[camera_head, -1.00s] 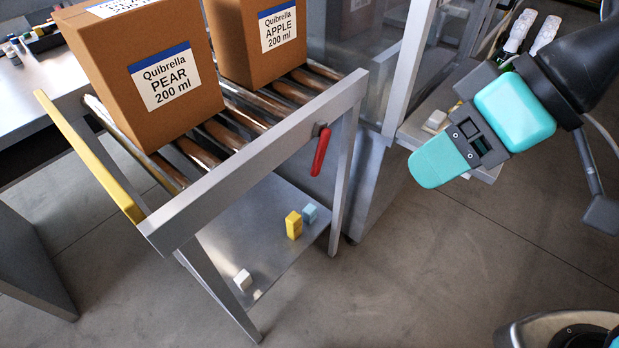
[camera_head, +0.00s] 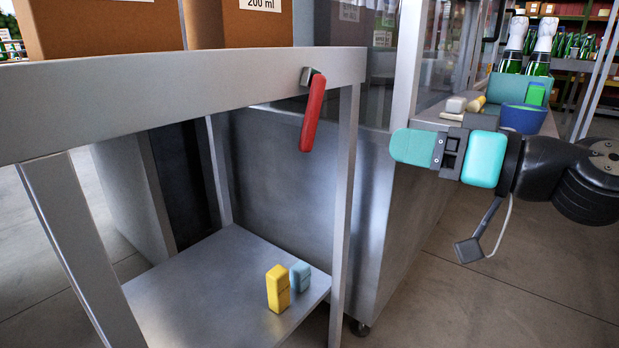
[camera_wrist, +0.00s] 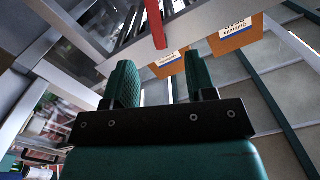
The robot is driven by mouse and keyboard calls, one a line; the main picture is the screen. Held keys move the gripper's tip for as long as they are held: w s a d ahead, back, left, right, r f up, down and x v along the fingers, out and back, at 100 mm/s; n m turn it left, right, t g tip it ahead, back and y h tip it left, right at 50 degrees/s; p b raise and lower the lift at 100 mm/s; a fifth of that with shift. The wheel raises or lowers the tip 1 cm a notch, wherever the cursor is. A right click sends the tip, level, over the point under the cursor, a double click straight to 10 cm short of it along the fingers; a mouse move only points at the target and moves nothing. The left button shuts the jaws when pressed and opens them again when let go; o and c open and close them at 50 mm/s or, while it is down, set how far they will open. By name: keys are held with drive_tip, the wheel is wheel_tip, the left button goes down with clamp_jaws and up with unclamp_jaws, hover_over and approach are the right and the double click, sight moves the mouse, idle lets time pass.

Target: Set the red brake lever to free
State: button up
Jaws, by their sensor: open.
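The red brake lever (camera_head: 313,113) hangs down from a dark pivot on the front rail of the metal roller stand, its lower end tilted slightly left. In the wrist view the lever (camera_wrist: 156,22) shows at the top, beyond the fingertips and roughly in line with the gap between them. My gripper (camera_head: 412,148) is to the right of the lever in the head view, pointing left, apart from it. In the wrist view my gripper (camera_wrist: 163,85) has its two green fingers spread with nothing between them.
A blue bowl (camera_head: 523,118) and bottles sit behind my arm. Floor between stand and arm is clear.

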sight(313, 129)
drive_tip(key=shift+t, duration=0.3)
drive_tip(key=p+x, duration=0.1)
drive_tip(key=x, duration=0.4)
drive_tip(key=p+x, duration=0.2)
drive_tip(key=x, duration=0.4)
drive_tip(key=p+x, duration=0.2)
drive_tip(key=x, duration=0.4)
drive_tip(key=shift+w+d+f, duration=0.15)
drive_tip(key=shift+w+f, duration=0.2)
drive_tip(key=shift+w, duration=0.05)
drive_tip(key=shift+c, duration=0.5)
clamp_jaws()
